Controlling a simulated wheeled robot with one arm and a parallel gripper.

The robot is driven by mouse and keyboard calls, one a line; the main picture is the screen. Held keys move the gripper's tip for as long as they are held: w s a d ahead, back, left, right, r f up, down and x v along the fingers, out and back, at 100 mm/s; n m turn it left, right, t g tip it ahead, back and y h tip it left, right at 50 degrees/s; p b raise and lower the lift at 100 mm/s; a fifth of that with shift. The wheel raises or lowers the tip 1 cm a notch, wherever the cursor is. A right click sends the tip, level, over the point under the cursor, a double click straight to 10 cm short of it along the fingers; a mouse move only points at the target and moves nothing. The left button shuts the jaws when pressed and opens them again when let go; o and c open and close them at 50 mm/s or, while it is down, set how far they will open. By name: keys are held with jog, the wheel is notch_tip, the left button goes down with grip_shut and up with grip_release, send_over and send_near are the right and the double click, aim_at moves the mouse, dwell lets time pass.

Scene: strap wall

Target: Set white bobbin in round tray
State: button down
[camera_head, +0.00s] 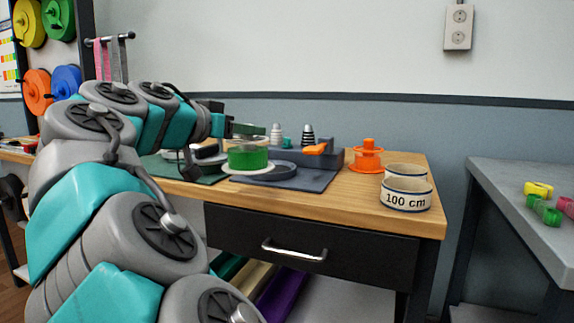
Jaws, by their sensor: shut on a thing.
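The white bobbin (247,158) has pale flanges and a wide green strap wound around its middle. It is upright near the centre of the workbench. My gripper (246,132) is shut on its top from above, with the fingertips partly hidden.
An orange bobbin (367,157) and cream rolls marked 100 cm (406,194) stand at the bench's right. A grey block (330,157) with an orange piece is behind the tray, near a white ribbed spool (277,131) and a black one (308,134). A grey table (510,205) stands right.

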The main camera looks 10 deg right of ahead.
jog(key=shift+w+d+f+p, duration=0.45)
jog(key=shift+w+d+f, duration=0.6)
jog(key=shift+w, duration=1.45)
jog(key=shift+w+d+f+p, duration=0.5)
jog(key=shift+w+d, duration=0.95)
jog(key=shift+w, duration=1.1)
jog(key=shift+w+d+f+p, duration=0.35)
jog(key=shift+w+d+f, duration=0.75)
jog(key=shift+w, duration=1.4)
jog(key=shift+d+r, duration=0.15)
jog(key=c, duration=0.5)
grip_release()
jog(key=shift+c, duration=0.2)
jog(key=b+v, duration=0.1)
jog(key=v, duration=1.1)
